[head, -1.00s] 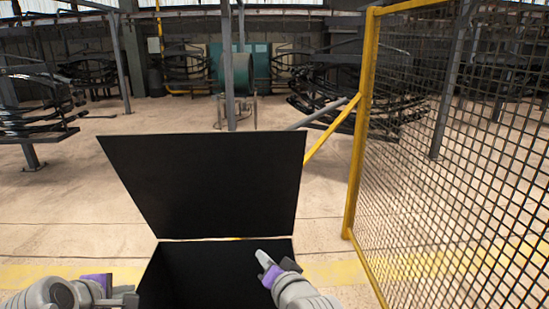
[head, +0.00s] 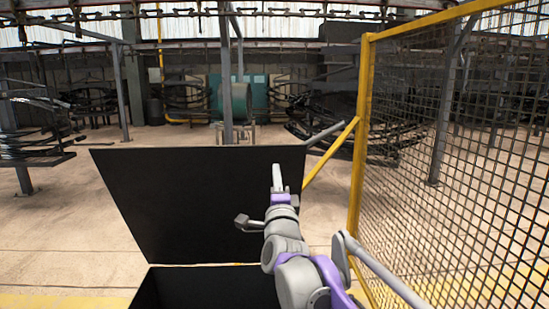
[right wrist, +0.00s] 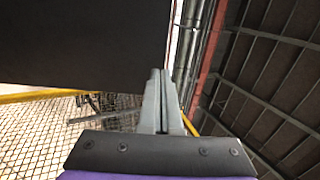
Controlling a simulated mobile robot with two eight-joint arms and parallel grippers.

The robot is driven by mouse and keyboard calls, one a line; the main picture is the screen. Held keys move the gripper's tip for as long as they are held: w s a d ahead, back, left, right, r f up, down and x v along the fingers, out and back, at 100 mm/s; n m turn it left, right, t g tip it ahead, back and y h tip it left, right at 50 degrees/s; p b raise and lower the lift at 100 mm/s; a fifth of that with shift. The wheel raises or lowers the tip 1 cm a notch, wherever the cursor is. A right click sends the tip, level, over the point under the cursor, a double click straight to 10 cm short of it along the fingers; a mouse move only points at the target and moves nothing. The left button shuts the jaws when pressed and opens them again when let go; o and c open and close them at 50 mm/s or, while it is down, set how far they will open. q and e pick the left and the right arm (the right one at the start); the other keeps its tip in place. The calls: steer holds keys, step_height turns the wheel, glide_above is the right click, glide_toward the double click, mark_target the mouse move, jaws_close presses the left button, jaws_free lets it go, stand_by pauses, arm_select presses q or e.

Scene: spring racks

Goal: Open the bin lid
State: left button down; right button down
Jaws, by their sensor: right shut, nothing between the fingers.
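The bin (head: 205,287) is black and sits at the bottom centre of the head view, its mouth open and dark. Its black lid (head: 185,200) stands raised behind the mouth, hinged along the far edge. My right gripper (head: 277,172) is shut and empty, pointing up in front of the lid's right part. In the right wrist view the shut fingers (right wrist: 160,78) reach up beside a broad dark panel, the lid (right wrist: 80,45). I cannot tell whether the fingers touch it. My left gripper is out of view.
A yellow-framed mesh fence (head: 450,160) stands close on the right, with a yellow brace (head: 330,153) toward the lid. A grey post (head: 226,90) and dark spring racks (head: 30,125) stand farther back. The floor to the left is clear.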

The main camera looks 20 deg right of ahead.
mark_target(274, 148)
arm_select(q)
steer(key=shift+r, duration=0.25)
arm_select(e)
steer(key=x, duration=0.7)
steer(key=shift+w+d+r, duration=0.1)
steer(key=shift+w, duration=0.2)
arm_select(q)
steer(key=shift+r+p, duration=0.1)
steer(key=shift+p, duration=0.2)
